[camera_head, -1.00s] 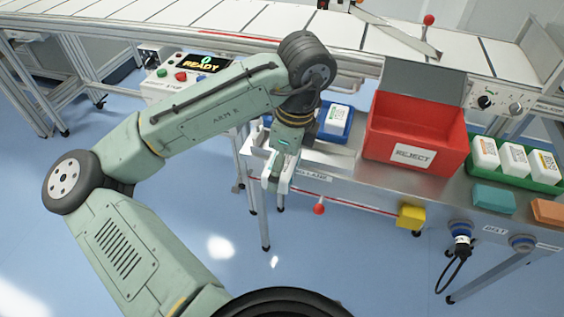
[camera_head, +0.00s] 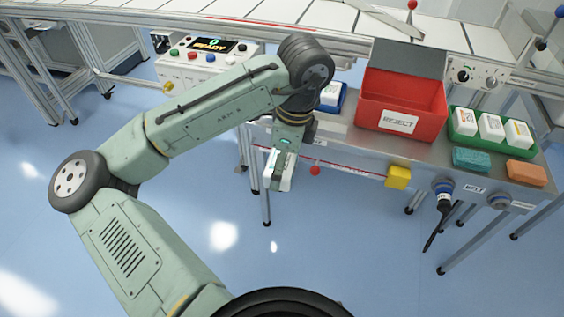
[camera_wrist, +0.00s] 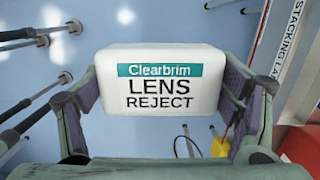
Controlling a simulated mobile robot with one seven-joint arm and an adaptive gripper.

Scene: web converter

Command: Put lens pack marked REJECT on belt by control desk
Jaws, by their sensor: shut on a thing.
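The white lens pack (camera_wrist: 160,82) fills the middle of the wrist view. It has a teal Clearbrim band and the words LENS REJECT. My gripper (camera_wrist: 165,95) is shut on it, with one finger pad on each side. In the head view my gripper (camera_head: 279,172) hangs over the floor in front of the table with the pack's white side showing. The control desk (camera_head: 205,62) with a READY display and coloured buttons stands behind, left of my wrist. A white belt (camera_head: 270,12) runs along the back, behind the desk.
A red REJECT bin (camera_head: 398,122) with its lid up stands on the metal table (camera_head: 425,160). A green tray (camera_head: 462,149) with white packs is to its right, a blue tray (camera_head: 325,109) to its left. A yellow block (camera_head: 397,177) and red knob (camera_head: 315,170) sit at the table's front edge.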

